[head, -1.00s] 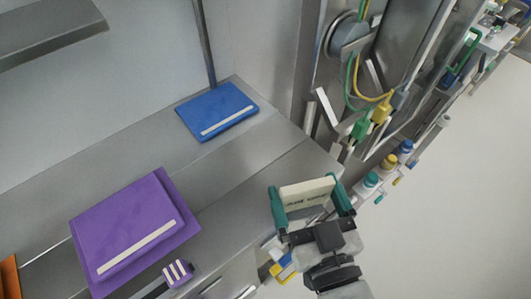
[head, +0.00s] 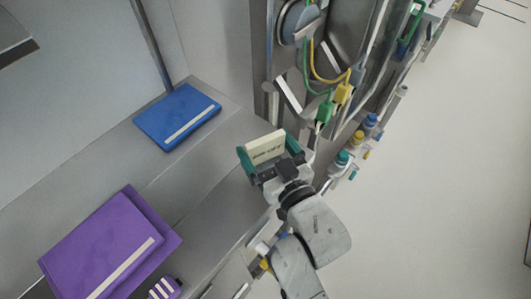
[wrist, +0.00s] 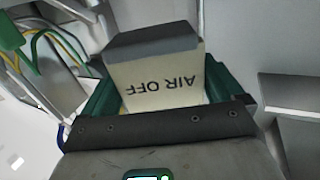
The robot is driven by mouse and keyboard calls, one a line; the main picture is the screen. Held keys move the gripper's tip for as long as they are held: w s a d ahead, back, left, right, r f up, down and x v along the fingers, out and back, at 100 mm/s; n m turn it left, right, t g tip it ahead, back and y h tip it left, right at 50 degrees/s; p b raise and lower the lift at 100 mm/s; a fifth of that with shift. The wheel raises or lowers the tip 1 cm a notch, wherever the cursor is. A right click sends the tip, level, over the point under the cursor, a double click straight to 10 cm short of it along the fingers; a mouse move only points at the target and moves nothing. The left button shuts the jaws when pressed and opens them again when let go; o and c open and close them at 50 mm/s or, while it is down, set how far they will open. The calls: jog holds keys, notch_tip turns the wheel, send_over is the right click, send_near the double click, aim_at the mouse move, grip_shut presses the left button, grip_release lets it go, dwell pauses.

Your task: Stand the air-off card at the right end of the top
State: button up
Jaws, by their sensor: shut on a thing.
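The air-off card (head: 266,147) is a cream block with dark lettering. In the wrist view the card (wrist: 165,82) reads "AIR OFF", upside down, with a grey strip along its far edge. My gripper (head: 267,159) is shut on the card, with a green finger at each side. In the head view the card is at the right end of the grey metal top (head: 205,190), near the corner by the upright panel. I cannot tell whether its lower edge touches the top.
A blue folder-like block (head: 175,112) lies at the back of the top, and a larger purple one (head: 105,240) at the front left. A panel with green and yellow plugs (head: 333,100) and hoses stands right of the card. Coloured knobs (head: 357,140) line the edge.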

aim_at(266, 157)
jog(key=shift+w+f, duration=0.4)
jog(key=shift+f, duration=0.05)
jog(key=shift+w+f, duration=0.15)
jog(key=shift+f, duration=1.5)
jog(key=shift+f, duration=0.2)
jog(key=o, duration=0.7)
jog(key=shift+r, duration=0.1)
jog(key=shift+r, duration=0.1)
jog(key=b+v, duration=0.1)
jog(key=v, duration=1.1)
